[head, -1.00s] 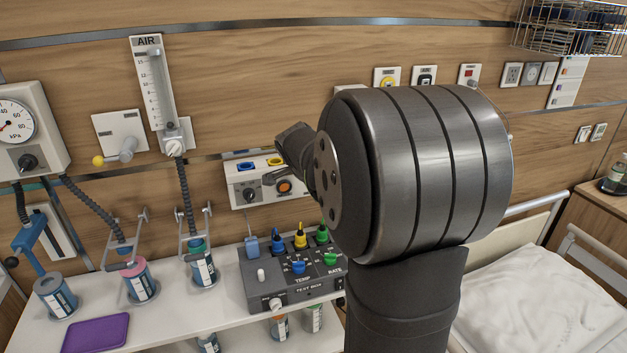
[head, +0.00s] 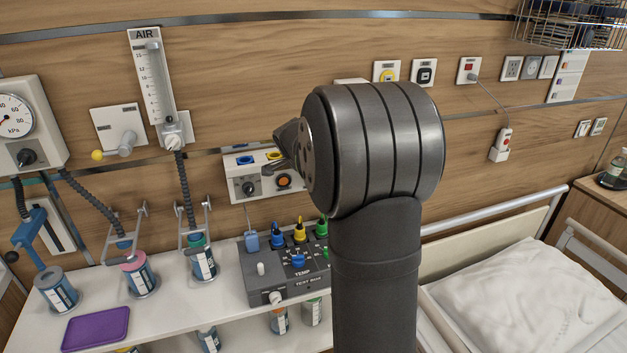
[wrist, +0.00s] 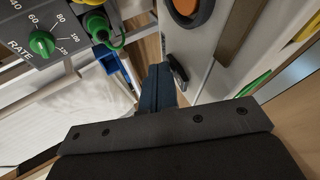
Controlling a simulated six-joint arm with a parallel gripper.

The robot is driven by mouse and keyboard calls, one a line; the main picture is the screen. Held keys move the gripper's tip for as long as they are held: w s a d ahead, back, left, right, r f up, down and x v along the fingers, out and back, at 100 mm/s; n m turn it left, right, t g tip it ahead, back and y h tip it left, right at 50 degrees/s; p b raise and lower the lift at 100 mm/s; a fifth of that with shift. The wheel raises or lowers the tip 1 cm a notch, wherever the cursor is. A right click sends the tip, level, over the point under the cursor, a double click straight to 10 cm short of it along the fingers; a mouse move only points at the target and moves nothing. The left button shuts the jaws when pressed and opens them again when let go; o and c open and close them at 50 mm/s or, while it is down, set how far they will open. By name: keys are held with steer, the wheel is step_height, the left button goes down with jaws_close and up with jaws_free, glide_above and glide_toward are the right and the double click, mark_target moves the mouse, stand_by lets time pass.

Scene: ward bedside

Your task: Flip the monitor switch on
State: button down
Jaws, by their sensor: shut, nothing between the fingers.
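A white wall unit (head: 240,165) sits behind the test box, with blue and yellow sockets, a black knob and an orange round control. In the wrist view its pale face (wrist: 205,48) shows the orange control (wrist: 186,6) and a small black lever-like part (wrist: 178,66). I cannot read a label marking this part as the monitor switch. My gripper (wrist: 158,72) is shut and empty, its fingertips close beside the black part; I cannot tell if they touch.
A grey test box (head: 270,285) with knobs and coloured plugs stands on the white shelf (head: 190,318) below. A bed (head: 530,300) is right. A corded plug with a red part (head: 502,145) hangs on the wall.

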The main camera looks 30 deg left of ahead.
stand_by(0.3)
steer(key=shift+r, duration=0.8)
steer(key=s+d+r, duration=0.3)
steer(key=s+r, duration=0.5)
steer(key=shift+s+d+r, duration=0.25)
steer(key=shift+s, duration=0.05)
